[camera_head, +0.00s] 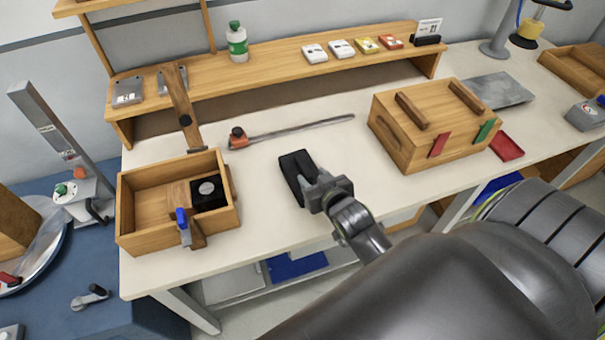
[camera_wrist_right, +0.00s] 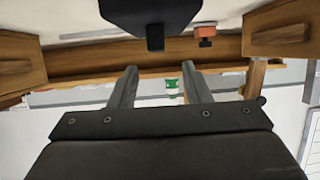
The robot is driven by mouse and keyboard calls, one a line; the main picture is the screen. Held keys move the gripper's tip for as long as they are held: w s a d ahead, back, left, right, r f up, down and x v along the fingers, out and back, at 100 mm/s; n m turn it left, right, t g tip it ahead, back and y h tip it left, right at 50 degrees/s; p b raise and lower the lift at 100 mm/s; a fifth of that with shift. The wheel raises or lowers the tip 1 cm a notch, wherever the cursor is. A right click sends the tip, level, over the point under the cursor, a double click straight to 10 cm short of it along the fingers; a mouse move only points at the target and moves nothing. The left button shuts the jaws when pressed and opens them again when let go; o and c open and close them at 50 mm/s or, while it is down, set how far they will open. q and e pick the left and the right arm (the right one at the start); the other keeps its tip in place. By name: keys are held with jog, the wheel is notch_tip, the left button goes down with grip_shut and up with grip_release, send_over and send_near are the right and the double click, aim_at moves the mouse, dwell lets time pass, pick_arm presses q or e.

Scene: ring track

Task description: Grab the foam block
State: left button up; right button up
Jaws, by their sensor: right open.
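I cannot say for sure which thing is the foam block. A black square block (camera_head: 209,193) with a round grey disc on top sits in the right part of the open wooden tray (camera_head: 137,241). My right gripper (camera_head: 297,178) is over the middle of the table, right of the tray and apart from it. Its fingers are hidden in the head view. In the right wrist view its two grey fingers (camera_wrist_right: 158,72) stand apart with nothing between them. A dark shape (camera_wrist_right: 150,15) at that view's top edge is unclear. My left gripper is not in view.
A wooden strip with a blue clamp (camera_head: 183,222) crosses the tray's front. A rod tool with an orange end (camera_head: 238,138) lies behind my gripper. A wooden box (camera_head: 400,145) with handles stands right. A shelf with a green-labelled bottle (camera_head: 237,45) runs along the back.

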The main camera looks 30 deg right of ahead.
aim_at(305, 167)
jog(key=shift+x, duration=1.55)
jog(key=shift+p+x, duration=0.7)
jog(key=shift+x, duration=1.15)
jog(key=shift+w+d+f, duration=0.3)
jog(key=shift+w+f, duration=0.15)
jog(key=shift+w, duration=0.1)
jog(key=shift+c, duration=0.4)
grip_shut()
